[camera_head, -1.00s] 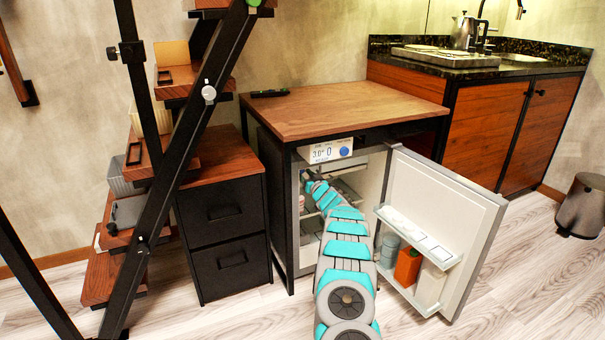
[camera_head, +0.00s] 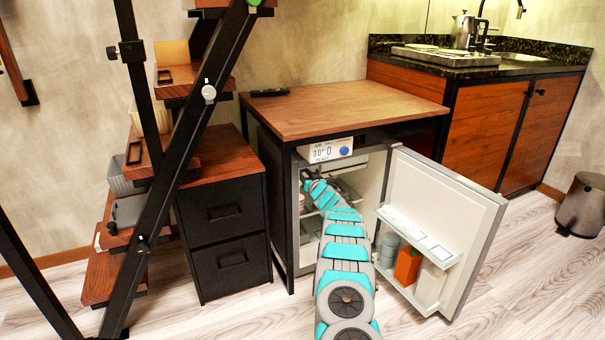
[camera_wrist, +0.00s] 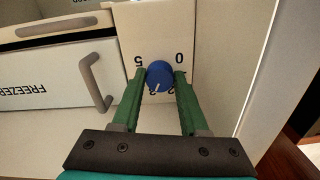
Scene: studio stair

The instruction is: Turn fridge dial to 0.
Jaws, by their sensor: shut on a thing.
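The fridge dial (camera_wrist: 159,74) is a small blue knob on a pale panel (camera_wrist: 150,25) inside the fridge, seen in the wrist view. A 5 is printed at its left and a 0 at its right; other marks are partly covered. A white line on the knob points roughly toward the bottom of the picture. My gripper (camera_wrist: 160,82) has its two green fingers on either side of the knob, shut on it. In the head view my arm reaches into the open fridge (camera_head: 295,215), and the gripper and dial cannot be made out there.
The fridge door (camera_head: 445,215) stands open to the right, with containers in its shelf. A freezer flap (camera_wrist: 55,80) with a handle (camera_wrist: 97,85) is left of the dial. A display panel (camera_head: 325,151) with a blue spot sits above, under the wooden top (camera_head: 345,108).

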